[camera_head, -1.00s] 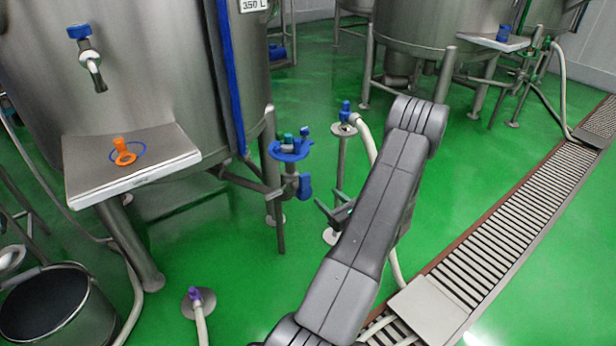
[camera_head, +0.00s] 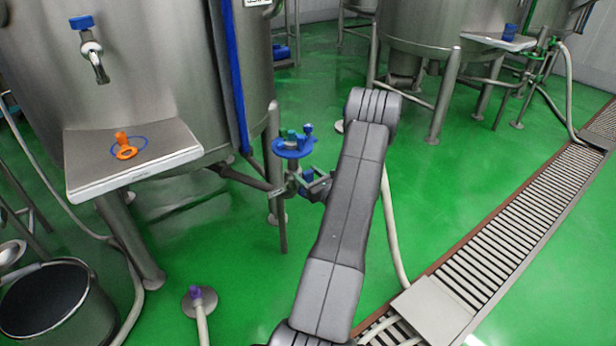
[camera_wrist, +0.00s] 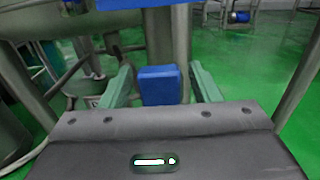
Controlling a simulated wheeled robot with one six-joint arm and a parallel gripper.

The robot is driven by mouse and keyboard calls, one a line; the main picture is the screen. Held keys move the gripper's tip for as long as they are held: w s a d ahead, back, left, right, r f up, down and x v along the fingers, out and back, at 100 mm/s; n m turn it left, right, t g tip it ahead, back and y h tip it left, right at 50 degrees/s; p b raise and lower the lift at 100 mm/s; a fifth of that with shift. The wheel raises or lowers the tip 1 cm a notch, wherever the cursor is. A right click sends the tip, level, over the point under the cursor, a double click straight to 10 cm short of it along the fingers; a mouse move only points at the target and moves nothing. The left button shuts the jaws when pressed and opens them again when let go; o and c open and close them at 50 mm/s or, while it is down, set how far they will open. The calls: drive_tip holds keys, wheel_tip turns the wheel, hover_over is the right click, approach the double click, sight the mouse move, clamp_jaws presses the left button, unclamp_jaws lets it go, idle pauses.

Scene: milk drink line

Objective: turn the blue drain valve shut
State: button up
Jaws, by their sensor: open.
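The blue drain valve handle (camera_wrist: 160,86) is a blue block on the metal pipe below the tank. In the wrist view it sits between the two green fingers of my gripper (camera_wrist: 160,74), which is open. In the head view the blue handle (camera_head: 308,175) is partly hidden by my gripper (camera_head: 312,184), which is at the pipe. I cannot tell whether a finger touches it.
A floor drain grate (camera_head: 510,215) runs at right, with open green floor between.

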clamp_jaws()
drive_tip(key=d+m, duration=0.1)
drive_tip(key=m, duration=0.1)
drive_tip(key=w+d+m, duration=0.1)
drive_tip(key=m, duration=0.1)
drive_tip(key=shift+w+f+p, duration=0.2)
drive_tip(key=shift+p, duration=0.1)
drive_tip(key=w+d+f+m, duration=0.2)
drive_tip(key=f+m, duration=0.4)
drive_tip(key=m, duration=0.8)
drive_tip(key=shift+w+d+f, duration=0.2)
drive_tip(key=shift+w+d, duration=0.05)
drive_tip(key=shift+d, duration=0.5)
